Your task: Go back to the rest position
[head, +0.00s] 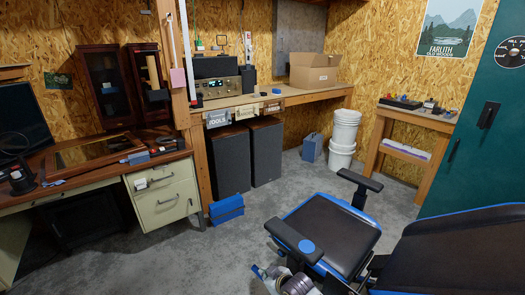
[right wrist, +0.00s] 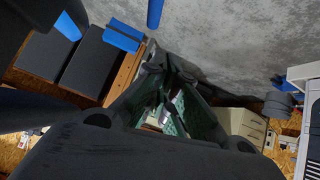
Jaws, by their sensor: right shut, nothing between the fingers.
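My right gripper (right wrist: 167,72) shows in the right wrist view as dark fingers that meet near the middle of the picture. It is shut with nothing between the fingers. In the head view I cannot make out its fingers clearly. My left gripper is not in view.
A black and blue chair (head: 325,232) stands close in front at the right. A desk with a cream drawer unit (head: 163,195) is at the left. A workbench (head: 320,95) holds a cardboard box (head: 314,71). White buckets (head: 344,137) stand beyond. The grey floor between is mostly clear.

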